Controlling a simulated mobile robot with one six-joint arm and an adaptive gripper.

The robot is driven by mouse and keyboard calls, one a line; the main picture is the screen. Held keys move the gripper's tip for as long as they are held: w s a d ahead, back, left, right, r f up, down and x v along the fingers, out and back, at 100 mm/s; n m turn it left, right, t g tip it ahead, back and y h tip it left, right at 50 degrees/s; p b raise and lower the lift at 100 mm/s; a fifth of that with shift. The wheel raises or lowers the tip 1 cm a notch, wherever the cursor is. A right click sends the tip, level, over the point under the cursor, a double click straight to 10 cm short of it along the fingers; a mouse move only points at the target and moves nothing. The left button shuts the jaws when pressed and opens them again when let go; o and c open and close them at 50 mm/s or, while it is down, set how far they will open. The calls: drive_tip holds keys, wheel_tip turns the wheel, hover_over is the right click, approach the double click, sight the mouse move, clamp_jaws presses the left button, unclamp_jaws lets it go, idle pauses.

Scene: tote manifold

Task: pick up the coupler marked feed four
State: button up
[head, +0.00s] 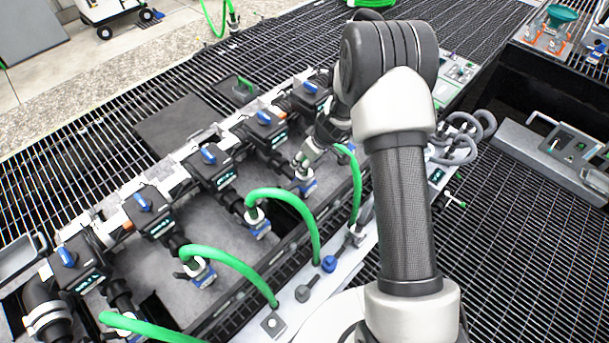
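Several couplers with blue and white bands stand along the near side of the manifold. One (306,181) is below my gripper, one (258,226) carries a green hose, and another (199,271) further left also carries one. Their markings are too small to read, so I cannot tell which is feed four. My gripper (308,160) points down at the top of the nearest coupler, close to it or touching. My arm partly hides the gripper, and I cannot tell whether its fingers are open or shut.
Black valves with blue handles (208,156) and small displays line the manifold behind the couplers. Green hoses (292,200) arch over to a pale rail (345,272) in front. Grey hoses (462,135) coil at right. A grey case (560,150) lies on the grating further right.

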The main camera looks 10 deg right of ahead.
sight(306, 180)
drive_tip(key=x, duration=0.5)
drive_tip(key=shift+w+d+f+b, duration=0.1)
drive_tip(key=shift+d+f+b, duration=0.05)
drive_tip(key=shift+d+b, duration=0.25)
clamp_jaws()
